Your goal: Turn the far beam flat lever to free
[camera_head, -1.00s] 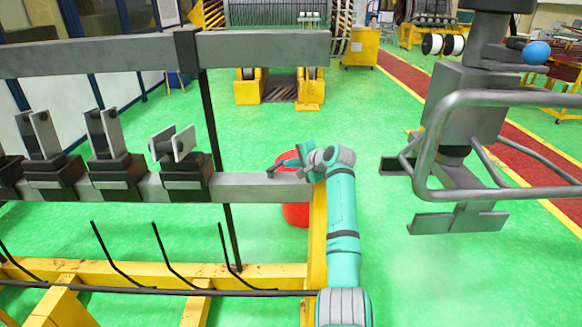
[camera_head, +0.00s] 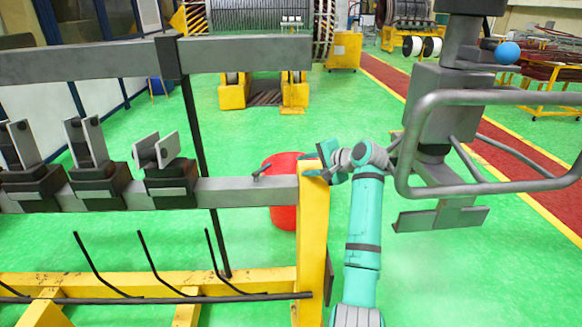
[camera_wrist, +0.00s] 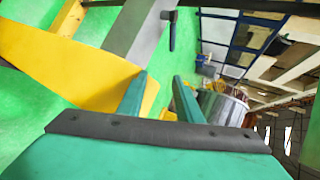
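A small dark flat lever (camera_head: 262,172) sits on top of the grey clamp-bearing beam (camera_head: 240,191), near its right end. In the head view its handle points up and to the right. In the wrist view the lever (camera_wrist: 171,30) stands out from the side of the grey beam (camera_wrist: 146,42), beyond my fingertips. My gripper (camera_head: 328,157) is right of the lever, by the top of the yellow post, clear of the lever. In the wrist view my gripper (camera_wrist: 160,84) has two teal fingers apart with nothing between them.
The yellow end post (camera_head: 313,225) stands close beside my gripper. A red bin (camera_head: 284,212) is behind the beam. Several black clamps (camera_head: 170,180) line the beam to the left. A grey machine with a tube rail (camera_head: 440,110) stands at right. Green floor lies between.

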